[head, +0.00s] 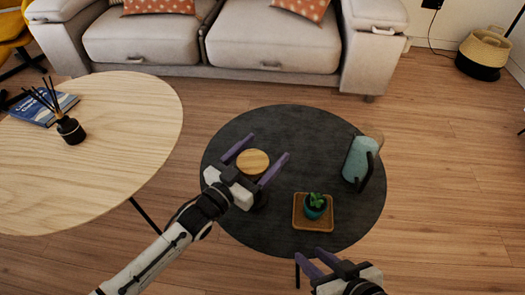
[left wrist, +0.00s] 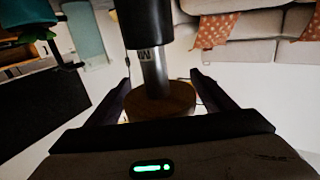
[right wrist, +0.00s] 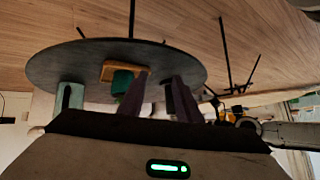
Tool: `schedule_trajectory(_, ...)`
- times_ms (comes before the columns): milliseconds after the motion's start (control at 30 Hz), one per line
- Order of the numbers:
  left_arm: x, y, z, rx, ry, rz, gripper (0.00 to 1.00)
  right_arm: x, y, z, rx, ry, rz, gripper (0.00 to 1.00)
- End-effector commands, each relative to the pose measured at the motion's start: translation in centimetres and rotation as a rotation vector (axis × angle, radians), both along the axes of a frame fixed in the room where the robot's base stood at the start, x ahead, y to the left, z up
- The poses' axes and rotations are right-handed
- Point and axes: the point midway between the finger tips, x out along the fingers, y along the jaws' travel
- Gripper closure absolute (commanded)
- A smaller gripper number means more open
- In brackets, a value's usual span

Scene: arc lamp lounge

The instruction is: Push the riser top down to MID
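The riser's round wooden top (head: 253,162) is over the dark round table in the head view. In the left wrist view, its wooden top (left wrist: 160,102) sits on a silver post (left wrist: 154,72) that runs into a black sleeve (left wrist: 146,22). Small markings show on the post, too small to read surely. A clear length of post shows between top and sleeve. My left gripper (head: 268,147) is open, its purple fingers on either side of the top; contact cannot be told. My right gripper (head: 309,256) is open and empty near the table's front edge.
The dark table (head: 230,125) also holds a teal object (head: 360,160) with a dark handle-like part, and a small potted plant (head: 315,204) on a wooden tray (head: 300,221). A light wood table (head: 120,110) stands left. A sofa (head: 245,40) stands behind.

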Motion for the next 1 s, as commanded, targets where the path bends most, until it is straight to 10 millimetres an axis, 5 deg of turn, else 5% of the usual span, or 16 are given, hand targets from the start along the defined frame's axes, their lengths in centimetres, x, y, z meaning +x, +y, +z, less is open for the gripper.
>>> schedule_trajectory(367,-0.3,0.3,0.1,-0.001,-0.001,0.000,0.20,0.0,0.0,0.3,0.000,-0.003,-0.001,0.69)
schedule_trajectory(1000,-7.8,6.4,0.1,0.000,0.000,0.000,0.20,-1.1,-1.6,2.1,0.006,-0.071,-0.068,0.69)
